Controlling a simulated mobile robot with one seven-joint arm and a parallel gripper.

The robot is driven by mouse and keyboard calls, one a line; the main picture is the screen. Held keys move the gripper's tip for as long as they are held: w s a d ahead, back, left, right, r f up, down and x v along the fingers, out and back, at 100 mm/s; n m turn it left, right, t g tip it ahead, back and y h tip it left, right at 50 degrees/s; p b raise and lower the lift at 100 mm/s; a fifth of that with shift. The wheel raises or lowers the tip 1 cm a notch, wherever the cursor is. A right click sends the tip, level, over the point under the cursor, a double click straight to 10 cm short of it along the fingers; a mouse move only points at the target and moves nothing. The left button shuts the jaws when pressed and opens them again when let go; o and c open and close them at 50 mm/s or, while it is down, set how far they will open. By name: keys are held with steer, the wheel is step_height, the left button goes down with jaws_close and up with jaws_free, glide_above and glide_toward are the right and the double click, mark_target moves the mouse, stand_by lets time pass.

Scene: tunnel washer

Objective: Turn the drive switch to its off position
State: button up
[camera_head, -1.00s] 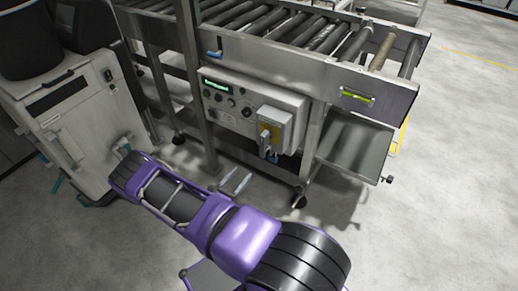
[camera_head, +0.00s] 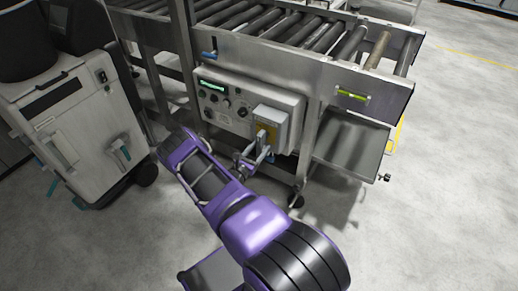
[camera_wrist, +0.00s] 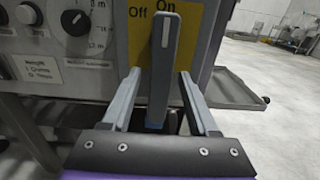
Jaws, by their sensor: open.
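The drive switch shows in the wrist view as a grey lever (camera_wrist: 158,72) with a white mark near its top and a blue lower end. It stands about upright, its top under the word "On", before a yellow plate (camera_wrist: 138,45). "Off" is printed to the left of "On". My gripper (camera_wrist: 158,98) is open, with one finger on each side of the lever's lower part. Gaps show between the lever and both fingers. In the head view my gripper (camera_head: 252,160) is close to the switch box (camera_head: 284,118) on the control panel, partly covering the lever.
The control panel (camera_head: 230,108) with its display and knobs hangs under a roller conveyor (camera_head: 290,50). A black knob (camera_wrist: 76,22) is left of the switch. A metal tray (camera_head: 348,140) juts out at right. A pale wheeled machine (camera_head: 75,120) stands at left.

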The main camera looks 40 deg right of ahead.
jaws_close()
stand_by(0.3)
stand_by(1.1)
